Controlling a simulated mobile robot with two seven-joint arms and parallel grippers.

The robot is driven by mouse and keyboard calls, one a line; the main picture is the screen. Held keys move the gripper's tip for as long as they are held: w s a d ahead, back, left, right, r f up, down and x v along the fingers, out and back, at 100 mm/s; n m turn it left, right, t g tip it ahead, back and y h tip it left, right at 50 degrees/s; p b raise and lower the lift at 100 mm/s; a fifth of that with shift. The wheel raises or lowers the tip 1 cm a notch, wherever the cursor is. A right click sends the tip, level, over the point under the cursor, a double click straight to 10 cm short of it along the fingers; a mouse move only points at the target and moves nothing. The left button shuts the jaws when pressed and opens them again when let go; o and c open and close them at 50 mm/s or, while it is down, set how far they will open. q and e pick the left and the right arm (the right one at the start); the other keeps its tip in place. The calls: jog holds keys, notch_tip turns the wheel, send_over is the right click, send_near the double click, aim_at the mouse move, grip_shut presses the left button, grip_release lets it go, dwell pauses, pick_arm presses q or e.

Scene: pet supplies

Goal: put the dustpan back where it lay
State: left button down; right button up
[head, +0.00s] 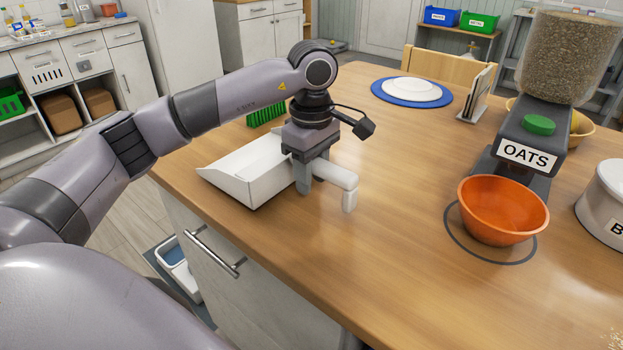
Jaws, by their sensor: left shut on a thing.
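The white dustpan (243,173) is at the left edge of the wooden table, its open pan towards the left and its handle towards the right. My left gripper (316,178) points down and is shut on the dustpan's handle, near the pan. The handle's bent end sticks out to the right of the fingers. The dustpan is level and low over the tabletop; I cannot tell whether it touches it. My wrist hides part of the pan's back. My right gripper is not in view.
Green bristles (266,113) show behind the dustpan. An orange bowl (503,211) stands under the oats dispenser (528,145) on the right. A white plate on a blue mat (381,94) lies at the back. The table's front middle (400,270) is clear.

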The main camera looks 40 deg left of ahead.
pick_arm(q)
jog(key=shift+f, duration=0.75)
jog(key=shift+f, duration=0.1)
jog(key=c, duration=0.7)
grip_release()
notch_tip(320, 180, up, 12)
jog(key=shift+r+p, duration=0.15)
jog(key=shift+p, duration=0.2)
